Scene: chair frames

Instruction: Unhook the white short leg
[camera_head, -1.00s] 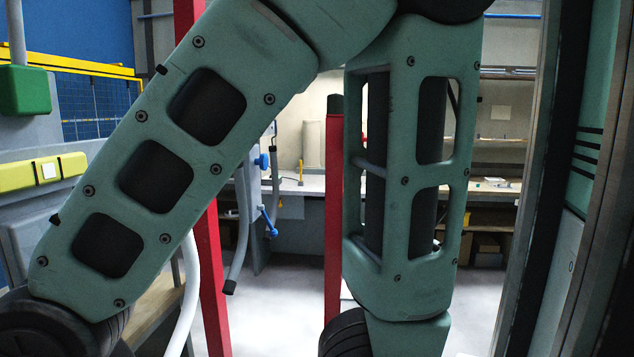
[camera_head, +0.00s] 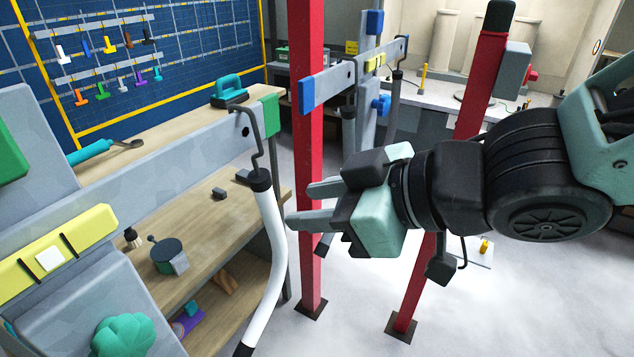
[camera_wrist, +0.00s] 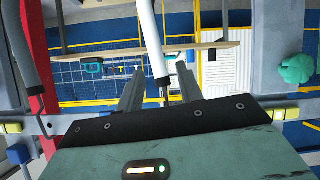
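The white short leg (camera_head: 271,265) hangs in the head view from a dark hook (camera_head: 252,135) on the end of a grey bar (camera_head: 190,148). Its upper end is dark and its white tube curves down to a dark foot. My gripper (camera_head: 300,204) is just right of the leg, fingers pointing left at its upper part. The fingers are spread, with nothing between them. In the wrist view the white leg (camera_wrist: 149,35) shows ahead, roughly in line with the gap between my fingertips (camera_wrist: 160,70). I cannot tell the exact distance; they look apart.
A red post (camera_head: 308,160) stands behind my fingers and another red post (camera_head: 466,120) behind my wrist. A wooden bench (camera_head: 215,200) with a dark round pot (camera_head: 166,257) lies left of the leg. A teal clamp (camera_head: 229,90) sits on the upper shelf.

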